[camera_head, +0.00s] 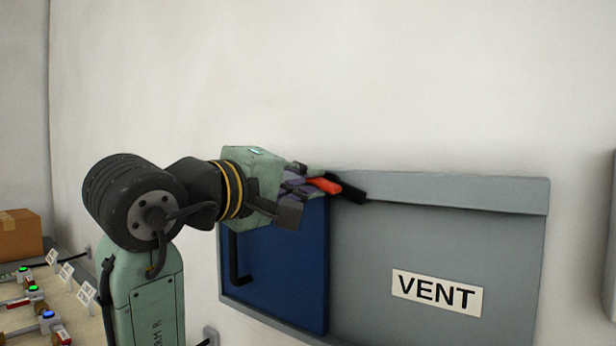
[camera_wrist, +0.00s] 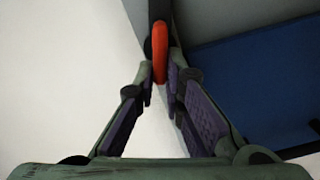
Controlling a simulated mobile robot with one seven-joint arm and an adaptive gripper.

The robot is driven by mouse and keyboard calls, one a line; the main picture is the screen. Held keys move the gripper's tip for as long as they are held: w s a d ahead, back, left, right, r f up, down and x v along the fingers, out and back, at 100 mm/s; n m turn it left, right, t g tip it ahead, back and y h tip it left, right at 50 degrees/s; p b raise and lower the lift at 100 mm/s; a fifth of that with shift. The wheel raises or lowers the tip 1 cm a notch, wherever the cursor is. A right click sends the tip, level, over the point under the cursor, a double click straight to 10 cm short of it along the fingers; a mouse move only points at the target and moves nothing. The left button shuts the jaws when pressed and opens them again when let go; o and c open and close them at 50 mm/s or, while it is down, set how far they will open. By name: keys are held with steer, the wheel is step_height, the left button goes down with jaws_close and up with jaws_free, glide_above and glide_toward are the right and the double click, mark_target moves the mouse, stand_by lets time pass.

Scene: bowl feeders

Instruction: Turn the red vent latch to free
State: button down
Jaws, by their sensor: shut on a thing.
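The red vent latch (camera_head: 323,185) sticks out at the top of the grey vent panel, above the blue door. It ends in a black part (camera_head: 348,190) on its right. My gripper (camera_head: 300,193) reaches it from the left, with its fingers at the latch's left end. In the wrist view the red latch (camera_wrist: 159,52) points down between the tips of my gripper (camera_wrist: 161,82), which are shut on it. The latch's pivot and any free or locked marking are hidden or not in view.
The grey vent panel (camera_head: 430,245) carries a VENT label (camera_head: 437,292). The blue door (camera_head: 290,280) has a black handle (camera_head: 236,262). At the left, a bench (camera_head: 30,315) holds small feeder parts and a cardboard box (camera_head: 20,233). The wall above the panel is bare.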

steer(key=shift+f+n, duration=0.2)
steer(key=shift+n, duration=0.75)
steer(key=shift+f+n, duration=0.15)
steer(key=shift+n, duration=0.8)
steer(key=c, duration=1.7)
jaws_free()
steer(key=shift+a, duration=0.15)
steer(key=v, duration=1.2)
